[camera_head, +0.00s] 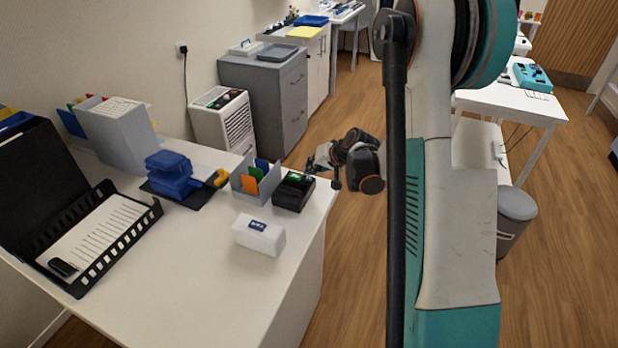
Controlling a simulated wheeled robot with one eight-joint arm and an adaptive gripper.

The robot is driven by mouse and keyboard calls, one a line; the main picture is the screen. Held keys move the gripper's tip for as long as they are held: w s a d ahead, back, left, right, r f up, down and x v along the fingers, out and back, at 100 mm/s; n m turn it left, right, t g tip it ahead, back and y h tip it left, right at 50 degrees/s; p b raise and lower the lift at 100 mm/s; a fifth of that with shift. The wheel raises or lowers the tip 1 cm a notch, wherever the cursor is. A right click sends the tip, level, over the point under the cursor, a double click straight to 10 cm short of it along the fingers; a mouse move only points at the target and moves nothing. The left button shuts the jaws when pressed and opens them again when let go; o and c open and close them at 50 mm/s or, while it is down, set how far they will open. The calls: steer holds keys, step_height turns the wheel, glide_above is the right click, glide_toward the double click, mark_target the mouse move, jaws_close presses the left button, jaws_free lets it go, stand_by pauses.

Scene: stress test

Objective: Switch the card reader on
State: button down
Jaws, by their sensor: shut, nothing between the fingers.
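A small black device with a green patch on its top, which looks like the card reader (293,192), stands near the right edge of the white desk (225,300). Whether the green is a lit screen, and where its switch is, is too small to tell. My gripper (312,163) is shut and empty, just behind and to the right of the device, near the desk's edge. Its fingertips point left toward the device. I cannot tell whether they touch it.
A grey holder with coloured cards (243,187) stands left of the device, and a white box (260,237) in front. Blue trays (170,174), a grey file box (122,138) and a black open case (95,235) fill the left. The desk's front right is clear.

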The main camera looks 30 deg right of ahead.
steer(key=shift+f+b, duration=0.45)
steer(key=shift+f, duration=0.05)
stand_by(0.4)
steer(key=shift+r, duration=0.5)
steer(key=shift+r+p, duration=0.1)
steer(key=shift+p, duration=0.2)
steer(key=shift+r+p, duration=1.85)
steer(key=shift+r, duration=1.1)
